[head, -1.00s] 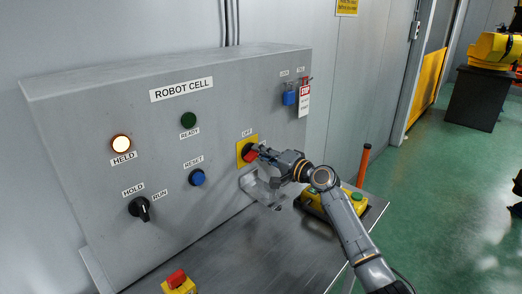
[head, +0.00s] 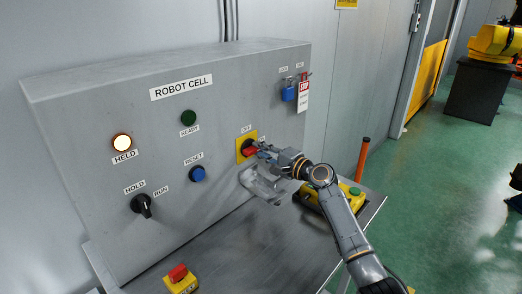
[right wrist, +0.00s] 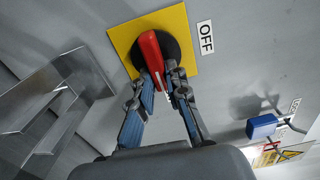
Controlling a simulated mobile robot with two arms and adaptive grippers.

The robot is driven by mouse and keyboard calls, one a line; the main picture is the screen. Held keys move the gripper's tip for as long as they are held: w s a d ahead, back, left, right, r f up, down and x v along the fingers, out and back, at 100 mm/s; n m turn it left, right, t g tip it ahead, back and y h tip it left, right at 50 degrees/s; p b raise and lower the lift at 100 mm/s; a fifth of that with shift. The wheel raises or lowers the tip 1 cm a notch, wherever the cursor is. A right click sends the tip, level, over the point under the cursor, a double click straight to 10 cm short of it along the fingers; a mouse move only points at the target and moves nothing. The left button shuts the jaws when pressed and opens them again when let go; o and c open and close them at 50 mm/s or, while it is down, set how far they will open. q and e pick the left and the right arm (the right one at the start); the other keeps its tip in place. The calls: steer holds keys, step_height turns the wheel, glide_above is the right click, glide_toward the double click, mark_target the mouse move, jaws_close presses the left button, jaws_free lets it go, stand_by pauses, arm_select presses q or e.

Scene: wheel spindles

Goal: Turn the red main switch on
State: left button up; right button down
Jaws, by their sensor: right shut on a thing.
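The red main switch (head: 249,151) sits on a yellow square plate (head: 240,146) on the grey panel, under an OFF label (head: 246,128). In the right wrist view its red handle (right wrist: 151,48) stands out from a black round base, with the OFF label (right wrist: 205,37) to its right. My right gripper (head: 259,149) is at the switch. In the right wrist view its two fingers (right wrist: 163,78) close on either side of the handle's near end. The fingers hide part of the handle in the head view. My left gripper is not in view.
A clear guard (head: 262,186) juts out just below the switch. A blue padlock (head: 288,94) and a STOP tag (head: 304,95) hang at upper right. The HELD lamp (head: 122,142) is lit. A yellow box (head: 309,197) with a green button stands on the shelf.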

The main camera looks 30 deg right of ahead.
steer(key=c, duration=1.3)
jaws_free()
steer(key=v, duration=1.2)
steer(key=shift+d, duration=0.1)
steer(key=shift+f, duration=0.15)
